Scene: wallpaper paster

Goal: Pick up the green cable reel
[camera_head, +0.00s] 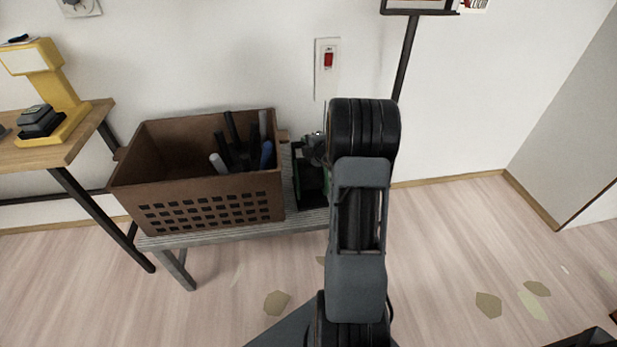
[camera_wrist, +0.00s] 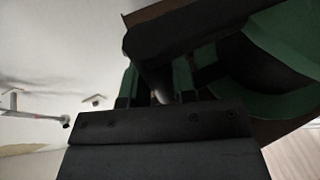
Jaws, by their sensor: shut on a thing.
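The green cable reel (camera_head: 310,190) is at the right end of the grey bench, beside the brown crate. My arm hides its right part in the head view. In the wrist view, its green and black body (camera_wrist: 285,42) fills the upper right, close to my gripper (camera_wrist: 157,80). My gripper is shut on part of the reel; the exact contact is dark and hard to make out. I cannot tell whether the reel is clear of the bench.
The brown crate (camera_head: 210,165) holds several dark tools and stands on the grey bench (camera_head: 230,234), left of the reel. A wooden table (camera_head: 85,135) with a yellow device (camera_head: 62,95) is at the left. A dark pole (camera_head: 404,62) stands behind my arm. The floor at right is mostly open.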

